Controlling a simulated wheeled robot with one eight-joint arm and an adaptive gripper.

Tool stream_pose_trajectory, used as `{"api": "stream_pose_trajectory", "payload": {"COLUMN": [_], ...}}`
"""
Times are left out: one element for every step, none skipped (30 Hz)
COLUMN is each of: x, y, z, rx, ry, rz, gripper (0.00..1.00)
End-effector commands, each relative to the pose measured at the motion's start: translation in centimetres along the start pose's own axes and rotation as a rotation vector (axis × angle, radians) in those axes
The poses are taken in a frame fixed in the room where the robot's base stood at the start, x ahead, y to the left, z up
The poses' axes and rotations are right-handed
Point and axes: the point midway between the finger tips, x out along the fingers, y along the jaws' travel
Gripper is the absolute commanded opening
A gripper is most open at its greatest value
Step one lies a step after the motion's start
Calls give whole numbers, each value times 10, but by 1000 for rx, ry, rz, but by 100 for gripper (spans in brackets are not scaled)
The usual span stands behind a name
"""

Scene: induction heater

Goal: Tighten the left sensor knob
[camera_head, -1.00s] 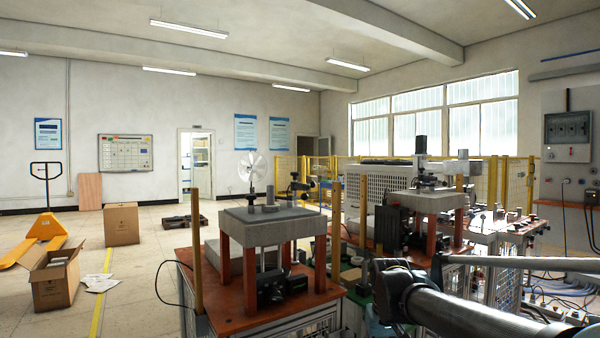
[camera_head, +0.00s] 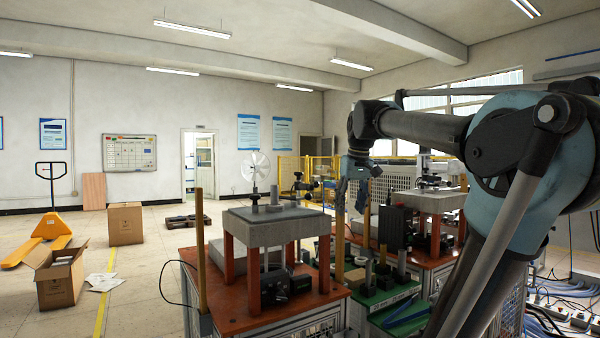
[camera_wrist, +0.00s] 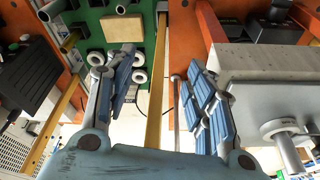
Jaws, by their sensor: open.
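My gripper (camera_wrist: 163,95) is open, with its blue padded fingers spread and nothing held between them. In the head view my gripper (camera_head: 351,198) hangs pointing down, right of the left station's grey slab (camera_head: 275,222). A dark sensor assembly (camera_head: 298,186) stands behind that slab, left of my gripper and apart from it. Its knob is too small to make out clearly. In the wrist view a yellow post (camera_wrist: 158,105) runs through the gap between the fingers, seemingly below them. The slab (camera_wrist: 255,58) and a silver cylinder (camera_wrist: 287,140) are to the right.
A green board (camera_head: 397,304) with several tubes and blocks lies between the left station and a second station on the right. A yellow post (camera_head: 200,240) rises at the left station's left side. A black box (camera_head: 395,227) sits on the right station.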

Motion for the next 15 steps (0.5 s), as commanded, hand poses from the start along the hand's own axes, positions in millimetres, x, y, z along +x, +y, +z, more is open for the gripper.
{"api": "stream_pose_trajectory", "payload": {"x": [-19, -30, -43, -52, -60, -72, -81, -89, -100, -109, -117, -128, -136, -144, -154], "y": [-3, -5, -8, -10, -12, -15, -17, -20, -23, -26, -29, -33, -37, -40, -44], "z": [-23, -34, -49, -59, -70, -83, -93, -103, -116, -125, -135, -148, -157, -166, -178], "rx": [-22, -34, -50, -62, -74, -88, -100, -112, -129, -140, -152, -169, -182, -194, -211], "ry": [6, 10, 15, 18, 22, 28, 32, 35, 40, 44, 48, 54, 58, 63, 69], "rz": [-7, -11, -17, -20, -24, -28, -31, -35, -40, -43, -47, -53, -57, -61, -66], "gripper": [49, 49, 49, 49, 49, 49, 49, 49, 49, 49, 49, 49, 49, 49, 49]}}
